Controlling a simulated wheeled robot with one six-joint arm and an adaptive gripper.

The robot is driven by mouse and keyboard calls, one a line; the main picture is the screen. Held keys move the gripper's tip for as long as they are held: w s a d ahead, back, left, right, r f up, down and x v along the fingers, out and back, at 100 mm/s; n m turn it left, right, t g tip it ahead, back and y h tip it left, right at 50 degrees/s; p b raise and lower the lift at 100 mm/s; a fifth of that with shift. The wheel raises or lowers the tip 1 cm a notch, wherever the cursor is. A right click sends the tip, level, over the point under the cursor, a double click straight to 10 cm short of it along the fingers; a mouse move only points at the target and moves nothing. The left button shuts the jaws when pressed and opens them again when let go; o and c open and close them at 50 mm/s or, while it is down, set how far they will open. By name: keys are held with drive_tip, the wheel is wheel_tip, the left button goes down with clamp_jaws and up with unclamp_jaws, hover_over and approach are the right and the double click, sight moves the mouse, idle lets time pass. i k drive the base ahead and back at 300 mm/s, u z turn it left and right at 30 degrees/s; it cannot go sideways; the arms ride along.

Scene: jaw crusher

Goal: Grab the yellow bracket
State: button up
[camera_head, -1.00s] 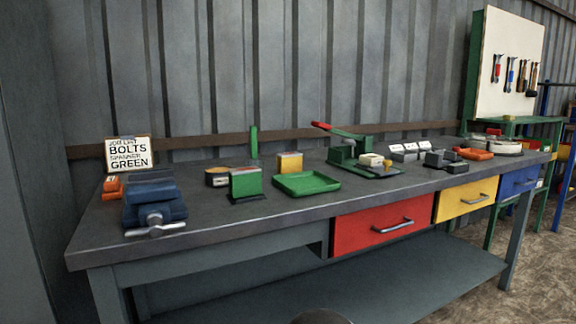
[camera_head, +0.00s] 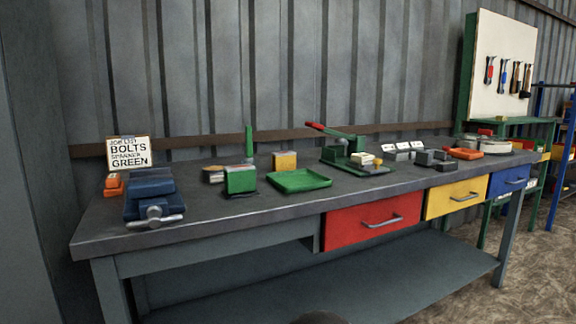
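A small yellow block-like part (camera_head: 285,161) stands on the workbench behind the green tray. I cannot tell from its shape whether it is the yellow bracket. Another small pale yellow piece (camera_head: 362,159) sits by the green lever press (camera_head: 345,150). My gripper is not in view.
The workbench (camera_head: 240,212) has a blue vise (camera_head: 152,199), a job card (camera_head: 129,153), a green block (camera_head: 240,180), a green tray (camera_head: 300,181) and orange and grey parts at right. Red (camera_head: 372,222), yellow (camera_head: 456,198) and blue (camera_head: 508,180) drawers are shut. A tool board (camera_head: 505,65) stands behind.

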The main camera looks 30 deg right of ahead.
sight(282, 161)
drive_tip(key=k, duration=0.35)
drive_tip(key=z, duration=0.8)
drive_tip(key=i, duration=0.75)
drive_tip(key=u, duration=0.1)
